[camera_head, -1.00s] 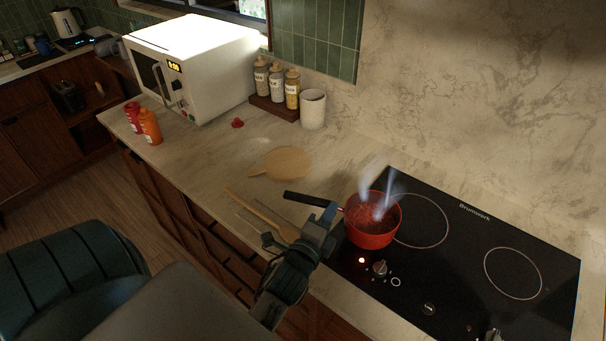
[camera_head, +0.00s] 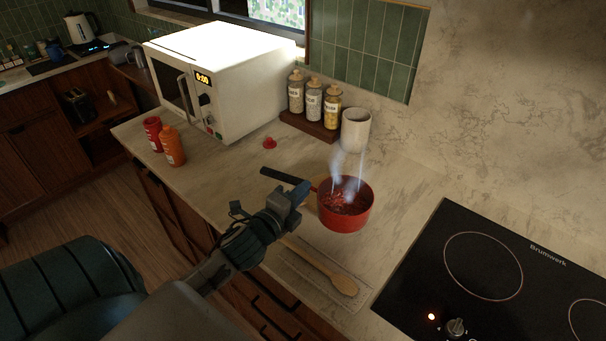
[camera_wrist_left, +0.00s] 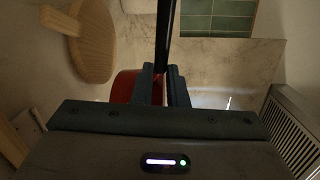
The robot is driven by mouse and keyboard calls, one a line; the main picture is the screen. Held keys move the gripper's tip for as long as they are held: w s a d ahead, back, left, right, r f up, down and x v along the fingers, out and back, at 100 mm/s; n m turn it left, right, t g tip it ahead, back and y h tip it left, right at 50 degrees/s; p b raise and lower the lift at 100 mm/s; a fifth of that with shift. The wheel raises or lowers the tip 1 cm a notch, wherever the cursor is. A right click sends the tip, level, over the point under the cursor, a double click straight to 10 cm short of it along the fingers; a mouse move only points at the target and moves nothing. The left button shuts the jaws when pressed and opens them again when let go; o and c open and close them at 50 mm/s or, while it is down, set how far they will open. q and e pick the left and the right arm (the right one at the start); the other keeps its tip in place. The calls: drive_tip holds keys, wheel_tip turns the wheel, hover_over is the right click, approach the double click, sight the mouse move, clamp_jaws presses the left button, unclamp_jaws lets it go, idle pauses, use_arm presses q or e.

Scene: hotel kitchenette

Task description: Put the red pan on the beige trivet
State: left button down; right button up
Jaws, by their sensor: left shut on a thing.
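The red pan (camera_head: 345,222), with dark red contents and steam rising, is held over the counter to the left of the cooktop. My left gripper (camera_head: 300,191) is shut on the pan's black handle (camera_head: 270,173), which also crosses the left wrist view (camera_wrist_left: 165,32). Part of the pan's red side (camera_wrist_left: 122,88) shows behind the fingers there. The beige round trivet (camera_wrist_left: 96,45) lies to the left of the fingers in the left wrist view. In the head view it is mostly hidden behind the pan and gripper. My right gripper is not in view.
A wooden spoon (camera_head: 335,279) lies at the counter's front edge. The black cooktop (camera_head: 420,265) is at right, its red light lit. A white cup (camera_head: 355,130), spice jars (camera_head: 313,101), a microwave (camera_head: 215,75) and two bottles (camera_head: 172,147) stand around the counter.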

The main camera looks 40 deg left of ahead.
use_arm(q)
drive_tip(key=w+a+f+p, duration=0.1)
drive_tip(key=w+a, duration=0.1)
drive_tip(key=w, duration=0.1)
drive_tip(key=w+a+f+p, duration=0.1)
drive_tip(key=w+a, duration=0.2)
drive_tip(key=w+a+f+p, duration=0.1)
drive_tip(key=w+a+p, duration=0.1)
drive_tip(key=w+a, duration=0.1)
drive_tip(key=shift+a+f, duration=0.25)
drive_tip(key=shift+f, duration=0.5)
drive_tip(key=c, duration=1.5)
unclamp_jaws()
drive_tip(key=shift+f, duration=0.1)
drive_tip(key=shift+o, duration=0.3)
drive_tip(key=shift+s, duration=0.1)
